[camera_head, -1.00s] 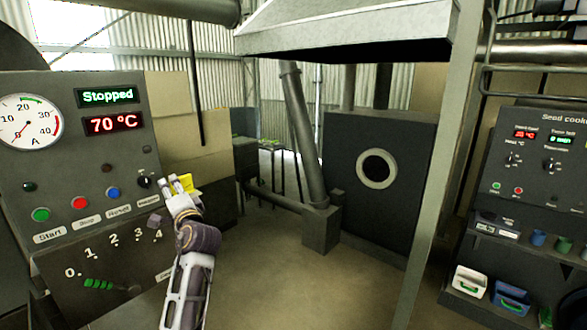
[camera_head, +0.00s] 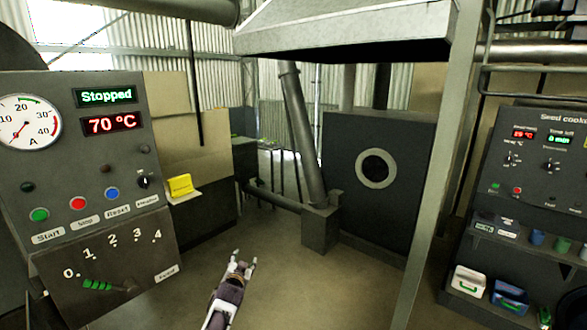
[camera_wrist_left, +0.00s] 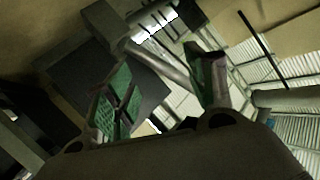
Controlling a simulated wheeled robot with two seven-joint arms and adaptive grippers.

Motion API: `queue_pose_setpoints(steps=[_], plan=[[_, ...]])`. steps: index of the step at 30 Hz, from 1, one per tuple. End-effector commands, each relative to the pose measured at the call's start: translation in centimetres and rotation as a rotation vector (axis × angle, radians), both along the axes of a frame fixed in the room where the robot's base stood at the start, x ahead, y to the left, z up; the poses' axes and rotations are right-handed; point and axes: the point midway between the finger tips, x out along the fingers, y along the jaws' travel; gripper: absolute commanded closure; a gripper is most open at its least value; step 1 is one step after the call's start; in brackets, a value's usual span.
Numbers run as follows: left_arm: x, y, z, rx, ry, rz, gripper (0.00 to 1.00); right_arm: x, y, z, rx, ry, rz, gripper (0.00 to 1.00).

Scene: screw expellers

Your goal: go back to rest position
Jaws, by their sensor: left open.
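My left gripper (camera_head: 240,262) is low in the middle of the head view, over the open floor and to the right of the control panel. It is open and empty, with its fingers apart and touching nothing. In the left wrist view its two green-padded fingers (camera_wrist_left: 160,95) stand wide apart with nothing between them. The control panel (camera_head: 70,180) at the left shows "Stopped" and 70 °C. My right gripper is not in view.
A yellow object (camera_head: 180,186) sits on a small ledge beside the panel. A dark furnace-like box (camera_head: 400,215) with a round port stands behind. A grey post (camera_head: 425,200) rises at centre right. The seed cooker panel (camera_head: 540,160) is at the right. The floor between is clear.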

Motion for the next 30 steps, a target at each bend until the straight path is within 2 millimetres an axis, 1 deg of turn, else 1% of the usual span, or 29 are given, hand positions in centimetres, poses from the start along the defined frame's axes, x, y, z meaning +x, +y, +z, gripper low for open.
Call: queue_pose_setpoints(steps=[1, 3, 8, 9, 11, 12, 14, 15, 18, 20, 21, 23, 24, 26, 30], plan=[[-0.6, -0.3, -2.5, -0.028, 0.031, -0.005, 0.45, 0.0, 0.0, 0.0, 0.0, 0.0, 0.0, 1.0], [-1.5, -0.6, -5.6, -0.068, 0.071, -0.009, 0.45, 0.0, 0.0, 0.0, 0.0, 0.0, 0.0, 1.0], [-4.1, -1.0, -12.5, -0.145, 0.16, -0.009, 0.45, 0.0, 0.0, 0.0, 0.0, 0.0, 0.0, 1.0], [-4.9, -1.0, -14.2, -0.16, 0.184, -0.007, 0.45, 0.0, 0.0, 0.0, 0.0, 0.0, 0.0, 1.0], [-6.1, -1.0, -16.7, -0.182, 0.218, -0.003, 0.45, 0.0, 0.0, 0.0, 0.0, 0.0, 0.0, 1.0], [-7.0, -1.0, -18.3, -0.194, 0.241, -0.001, 0.45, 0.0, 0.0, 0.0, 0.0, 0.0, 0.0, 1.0], [-8.4, -1.0, -20.7, -0.212, 0.275, 0.004, 0.45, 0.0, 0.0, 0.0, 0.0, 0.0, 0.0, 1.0], [-9.4, -0.9, -22.3, -0.222, 0.299, 0.008, 0.45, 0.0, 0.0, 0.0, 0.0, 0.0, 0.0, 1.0], [-12.1, -0.8, -26.0, -0.243, 0.357, 0.018, 0.45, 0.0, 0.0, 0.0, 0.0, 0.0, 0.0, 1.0], [-13.8, -0.6, -28.2, -0.254, 0.392, 0.025, 0.45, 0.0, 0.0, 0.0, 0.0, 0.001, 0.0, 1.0], [-15.0, -0.5, -29.7, -0.259, 0.416, 0.03, 0.45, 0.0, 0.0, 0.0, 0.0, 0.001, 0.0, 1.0], [-16.8, -0.3, -31.7, -0.268, 0.451, 0.039, 0.45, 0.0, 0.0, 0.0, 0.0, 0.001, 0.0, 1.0], [-18.1, -0.1, -33.1, -0.271, 0.476, 0.045, 0.45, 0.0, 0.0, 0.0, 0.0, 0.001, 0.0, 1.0], [-20.1, 0.2, -35.1, -0.278, 0.511, 0.055, 0.45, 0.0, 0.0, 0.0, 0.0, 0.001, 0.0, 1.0], [-24.9, 0.9, -39.3, -0.286, 0.595, 0.076, 0.45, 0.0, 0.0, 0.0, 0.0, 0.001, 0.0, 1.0]])
